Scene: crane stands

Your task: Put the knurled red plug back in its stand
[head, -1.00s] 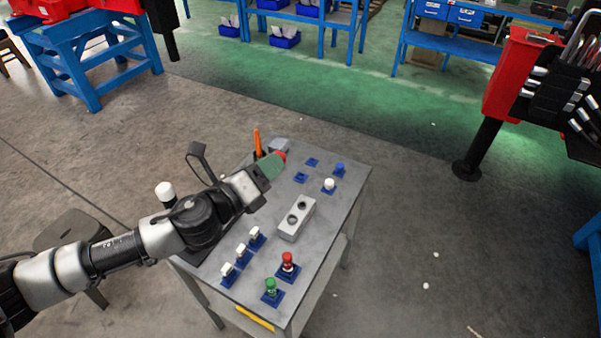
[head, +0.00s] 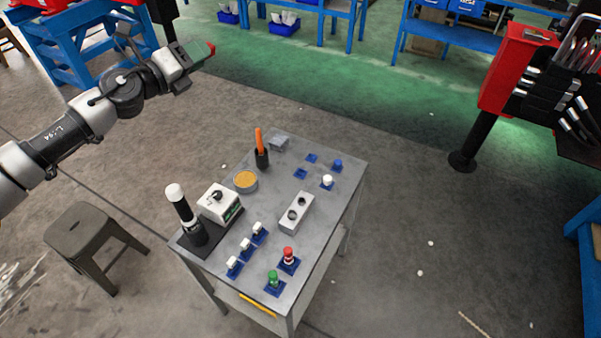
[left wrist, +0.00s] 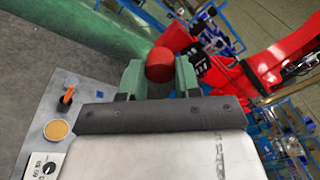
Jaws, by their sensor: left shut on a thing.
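My left gripper (head: 200,54) is raised high at the upper left in the head view, well above and beyond the table's far left side. It is shut on a red plug (head: 211,48), whose red end shows at the fingertips. In the left wrist view the round red plug (left wrist: 160,65) sits between the two green fingers; its knurling cannot be made out. On the table, blue stands hold a red-topped piece (head: 288,255) and a green-topped piece (head: 273,280). Empty-looking blue stands (head: 300,174) lie near the far end. My right gripper is not in view.
The grey table (head: 265,215) also carries a grey two-hole block (head: 296,213), a white box device (head: 220,204), a round tin (head: 246,181), an orange-handled tool in a black holder (head: 260,150) and small white-topped pieces. A stool (head: 85,232) stands at left.

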